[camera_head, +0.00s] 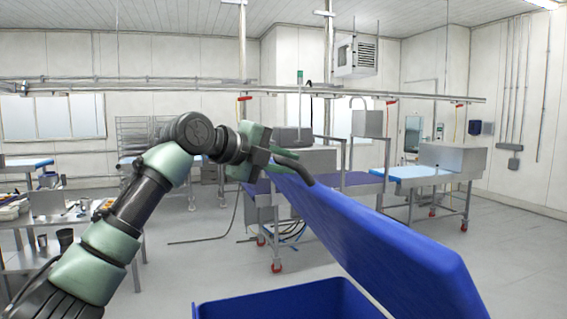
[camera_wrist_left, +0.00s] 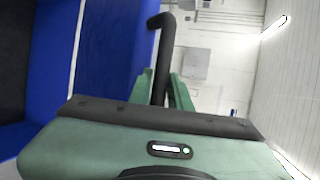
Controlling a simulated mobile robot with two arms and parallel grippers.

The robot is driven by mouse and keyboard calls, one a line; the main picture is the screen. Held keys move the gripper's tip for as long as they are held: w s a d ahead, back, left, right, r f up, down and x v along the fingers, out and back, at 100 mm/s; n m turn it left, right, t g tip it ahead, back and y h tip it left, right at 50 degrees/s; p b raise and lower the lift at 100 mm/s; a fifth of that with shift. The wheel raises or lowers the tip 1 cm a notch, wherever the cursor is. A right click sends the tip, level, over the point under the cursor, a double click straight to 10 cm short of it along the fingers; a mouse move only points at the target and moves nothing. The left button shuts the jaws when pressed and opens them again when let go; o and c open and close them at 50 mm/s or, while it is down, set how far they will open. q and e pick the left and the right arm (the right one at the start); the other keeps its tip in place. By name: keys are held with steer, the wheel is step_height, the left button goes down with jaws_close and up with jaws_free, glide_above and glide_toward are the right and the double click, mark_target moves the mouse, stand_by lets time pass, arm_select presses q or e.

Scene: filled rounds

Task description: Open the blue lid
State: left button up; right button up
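The blue lid (camera_head: 385,235) is raised and steeply tilted in the head view, from the upper middle to the lower right. It also shows in the left wrist view (camera_wrist_left: 115,45). A blue bin (camera_head: 235,307) lies below it at the bottom, its top uncovered in the part I see. A dark bent handle (camera_head: 297,170) is at the lid's upper end. My left gripper (camera_head: 277,165) is at this handle, its green fingers on both sides of the bar (camera_wrist_left: 160,60) and apparently closed on it. My right gripper is not in view.
A metal table (camera_head: 20,262) with cups and tools stands at the left. Wheeled workbenches (camera_head: 408,172) with blue and purple tops stand behind the lid. The grey floor (camera_head: 200,270) is open between the left table and the bin.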

arm_select(q)
steer(key=shift+o, duration=1.2)
steer(key=shift+d, duration=0.15)
steer(key=shift+f, duration=0.15)
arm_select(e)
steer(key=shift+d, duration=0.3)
